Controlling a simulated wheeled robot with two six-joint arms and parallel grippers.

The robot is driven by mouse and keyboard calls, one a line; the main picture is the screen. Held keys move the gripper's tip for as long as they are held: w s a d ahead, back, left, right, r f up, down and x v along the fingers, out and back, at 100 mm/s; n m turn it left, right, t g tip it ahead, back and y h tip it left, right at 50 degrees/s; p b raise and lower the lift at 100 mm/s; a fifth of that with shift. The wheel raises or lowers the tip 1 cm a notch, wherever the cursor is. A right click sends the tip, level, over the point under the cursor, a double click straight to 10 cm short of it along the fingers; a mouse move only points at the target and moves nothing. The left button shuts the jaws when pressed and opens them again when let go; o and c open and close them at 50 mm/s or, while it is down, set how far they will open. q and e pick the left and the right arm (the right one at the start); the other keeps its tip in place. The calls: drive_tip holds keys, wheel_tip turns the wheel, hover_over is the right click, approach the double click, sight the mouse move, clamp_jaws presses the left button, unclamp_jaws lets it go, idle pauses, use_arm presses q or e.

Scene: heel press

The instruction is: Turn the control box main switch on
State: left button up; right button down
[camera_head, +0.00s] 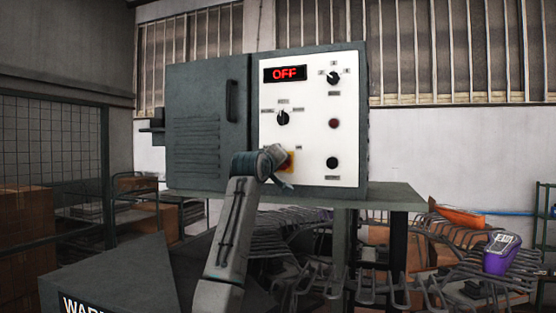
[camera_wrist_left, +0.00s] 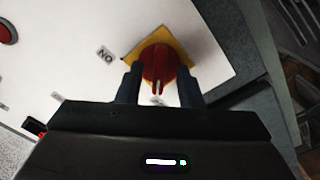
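The grey control box (camera_head: 207,120) stands on a bench, with a white front panel (camera_head: 306,105) whose display (camera_head: 285,73) reads OFF in red. The main switch, a red rotary knob (camera_wrist_left: 160,64) on a yellow plate (camera_wrist_left: 184,52), is at the panel's lower left. In the head view my left gripper (camera_head: 278,162) covers most of it. In the left wrist view my left gripper (camera_wrist_left: 159,88) is open, with its fingers on either side of the knob's near part. Whether they touch it I cannot tell. An ON label (camera_wrist_left: 105,54) sits beside the plate. My right gripper is not in view.
Two black selector knobs (camera_head: 333,78) (camera_head: 283,118), a red button (camera_head: 334,124) and a black button (camera_head: 332,163) are on the same panel. A bench top (camera_head: 390,194) lies below. A rack of metal hangers (camera_head: 470,265) and a purple container (camera_head: 500,254) are at the right.

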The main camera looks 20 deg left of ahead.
use_arm(q)
drive_tip(key=shift+s+r, duration=0.1)
drive_tip(key=shift+s, duration=0.05)
drive_tip(key=shift+d, duration=0.1)
clamp_jaws()
drive_tip(key=m+b, duration=0.3)
drive_tip(key=m, duration=1.4)
drive_tip(key=shift+m, duration=0.4)
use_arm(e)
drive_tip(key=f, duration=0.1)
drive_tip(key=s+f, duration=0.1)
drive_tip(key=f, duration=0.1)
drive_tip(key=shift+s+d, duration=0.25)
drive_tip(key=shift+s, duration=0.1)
use_arm(q)
unclamp_jaws()
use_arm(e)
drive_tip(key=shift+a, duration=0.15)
